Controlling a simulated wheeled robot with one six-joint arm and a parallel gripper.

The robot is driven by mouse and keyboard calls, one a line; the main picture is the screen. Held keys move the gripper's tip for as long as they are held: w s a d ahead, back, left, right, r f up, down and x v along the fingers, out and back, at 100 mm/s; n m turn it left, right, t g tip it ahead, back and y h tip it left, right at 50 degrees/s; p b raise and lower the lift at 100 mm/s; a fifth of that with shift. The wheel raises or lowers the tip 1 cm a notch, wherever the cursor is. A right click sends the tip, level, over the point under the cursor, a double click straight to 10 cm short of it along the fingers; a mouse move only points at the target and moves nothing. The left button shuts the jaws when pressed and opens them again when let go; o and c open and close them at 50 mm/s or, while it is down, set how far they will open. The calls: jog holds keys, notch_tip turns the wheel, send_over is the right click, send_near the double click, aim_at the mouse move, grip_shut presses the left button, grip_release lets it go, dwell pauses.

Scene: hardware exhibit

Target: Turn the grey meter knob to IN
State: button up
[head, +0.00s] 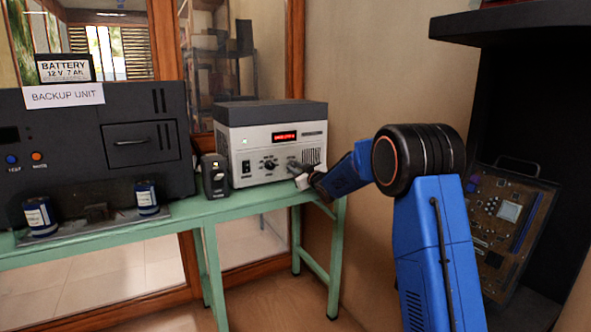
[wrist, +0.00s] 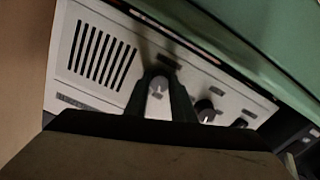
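The meter is a white box with a dark grey top (head: 270,113) and a lit red display (head: 285,137), standing on the green bench. In the wrist view the grey knob (wrist: 157,88) sits on its white front panel, between the vent slots and a black knob (wrist: 205,108). My gripper (wrist: 160,84) has its two dark fingers on either side of the grey knob, near the panel. Whether they press on it cannot be told. In the head view my gripper (head: 303,180) is at the meter's lower right front and partly hides that area. The IN marking is not readable.
A black backup unit (head: 95,140) with a battery label stands left on the green bench (head: 120,238). A dark shelf (head: 515,20) and a circuit board (head: 508,215) are at right.

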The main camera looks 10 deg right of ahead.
grip_shut()
jog(key=m, duration=0.3)
jog(key=shift+m, duration=2.4)
